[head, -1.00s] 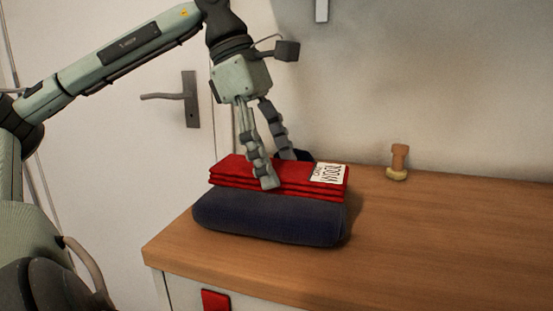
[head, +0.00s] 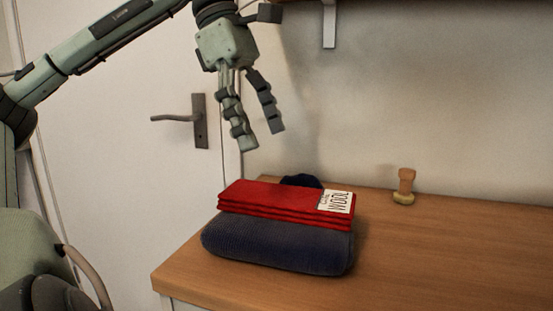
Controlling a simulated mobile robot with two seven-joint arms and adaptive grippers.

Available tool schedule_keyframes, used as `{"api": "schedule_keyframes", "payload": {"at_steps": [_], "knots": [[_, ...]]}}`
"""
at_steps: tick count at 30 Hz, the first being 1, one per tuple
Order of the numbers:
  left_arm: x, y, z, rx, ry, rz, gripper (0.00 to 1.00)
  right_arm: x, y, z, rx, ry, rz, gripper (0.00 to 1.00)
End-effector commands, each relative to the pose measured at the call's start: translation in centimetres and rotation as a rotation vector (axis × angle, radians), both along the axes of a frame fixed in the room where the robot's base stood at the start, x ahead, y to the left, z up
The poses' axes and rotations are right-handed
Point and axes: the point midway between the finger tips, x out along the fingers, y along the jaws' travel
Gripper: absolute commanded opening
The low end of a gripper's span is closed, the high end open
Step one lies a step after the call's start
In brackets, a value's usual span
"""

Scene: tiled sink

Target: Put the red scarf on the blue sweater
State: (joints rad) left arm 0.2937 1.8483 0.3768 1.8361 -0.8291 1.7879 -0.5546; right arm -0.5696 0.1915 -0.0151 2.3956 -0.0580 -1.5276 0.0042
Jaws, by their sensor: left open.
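The red scarf (head: 265,198) is folded in layers and lies flat on top of the blue sweater (head: 275,245). A white label marked "wool" (head: 336,202) sits at its right end. The sweater is a dark blue folded bundle on the wooden top, near its left end. My left gripper (head: 262,140) is open and empty, above the scarf and clear of it, with its fingers pointing down. My right gripper is not in view.
A dark blue item (head: 301,181) shows partly behind the scarf. A small wooden brush-like object (head: 404,187) stands at the back right of the wooden top (head: 440,250). A door with a handle (head: 199,121) is at the left. The top's right side is clear.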

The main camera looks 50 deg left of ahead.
Motion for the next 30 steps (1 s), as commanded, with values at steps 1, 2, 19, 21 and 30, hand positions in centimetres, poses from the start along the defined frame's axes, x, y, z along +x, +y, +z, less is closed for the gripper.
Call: {"api": "schedule_keyframes", "payload": {"at_steps": [1, 2, 19, 21, 30], "knots": [[-0.1, 0.3, 1.0, 0.001, -0.002, 0.003, 0.87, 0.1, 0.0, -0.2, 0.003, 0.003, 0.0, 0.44], [-0.2, 0.5, 1.4, 0.002, -0.001, 0.002, 0.87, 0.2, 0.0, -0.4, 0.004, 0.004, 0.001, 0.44], [-0.6, 1.1, 2.9, 0.0, 0.001, 0.0, 0.87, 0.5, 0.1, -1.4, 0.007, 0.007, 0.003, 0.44], [-0.6, 1.1, 2.9, 0.0, 0.001, 0.0, 0.87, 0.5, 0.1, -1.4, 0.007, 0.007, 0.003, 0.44], [-0.6, 1.0, 2.9, 0.0, 0.001, 0.0, 0.87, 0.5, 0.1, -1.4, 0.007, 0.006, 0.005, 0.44]]}}
